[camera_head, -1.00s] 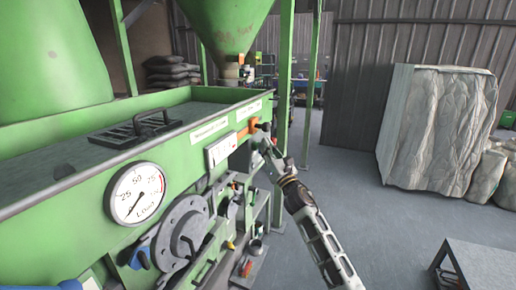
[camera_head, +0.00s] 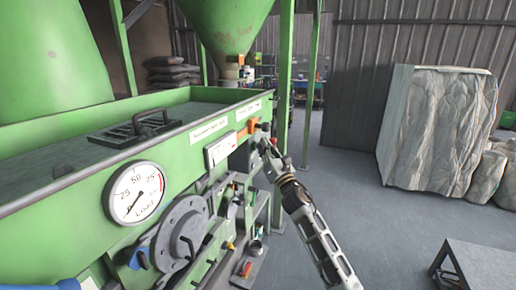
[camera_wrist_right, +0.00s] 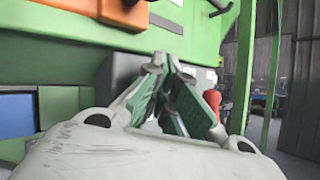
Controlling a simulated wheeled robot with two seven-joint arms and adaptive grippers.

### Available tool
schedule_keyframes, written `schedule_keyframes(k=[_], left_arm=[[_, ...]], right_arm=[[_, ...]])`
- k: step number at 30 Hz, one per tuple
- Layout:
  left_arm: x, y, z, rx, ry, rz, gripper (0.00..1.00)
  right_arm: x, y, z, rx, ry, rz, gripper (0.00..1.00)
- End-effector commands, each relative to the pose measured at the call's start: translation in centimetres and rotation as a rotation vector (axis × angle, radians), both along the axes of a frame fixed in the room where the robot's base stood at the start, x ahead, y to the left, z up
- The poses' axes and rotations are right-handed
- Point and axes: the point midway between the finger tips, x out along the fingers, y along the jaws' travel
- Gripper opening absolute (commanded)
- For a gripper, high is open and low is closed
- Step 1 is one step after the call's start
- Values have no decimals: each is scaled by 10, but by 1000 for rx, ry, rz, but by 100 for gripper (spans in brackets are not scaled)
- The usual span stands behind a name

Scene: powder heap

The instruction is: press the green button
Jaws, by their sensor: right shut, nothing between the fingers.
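I cannot make out a green button in either view. My right gripper (camera_head: 266,144) is shut and empty, at the front side of the green machine (camera_head: 60,228), below an orange block (camera_head: 253,125) with a dark knob. In the right wrist view the closed fingers (camera_wrist_right: 160,68) with green pads point at a dark grey box (camera_wrist_right: 120,72) on the machine. They cover part of that box, and I cannot tell whether they touch it. A red rounded part (camera_wrist_right: 212,100) shows just right of the fingers. My left gripper is not in view.
A round load gauge (camera_head: 136,193), a grey flanged cover (camera_head: 180,232) and a white-faced meter (camera_head: 221,148) are on the machine's side. A green post (camera_head: 285,75) stands behind my gripper. A large wrapped bale (camera_head: 437,130) is at right. The floor between is clear.

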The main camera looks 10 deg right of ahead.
Motion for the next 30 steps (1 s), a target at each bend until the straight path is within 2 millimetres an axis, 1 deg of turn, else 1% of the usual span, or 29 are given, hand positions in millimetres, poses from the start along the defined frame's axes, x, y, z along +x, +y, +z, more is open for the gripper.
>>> schedule_keyframes(k=[30], left_arm=[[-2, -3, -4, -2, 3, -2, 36]], right_arm=[[4, 7, -1, -1, 1, 1, 0]])
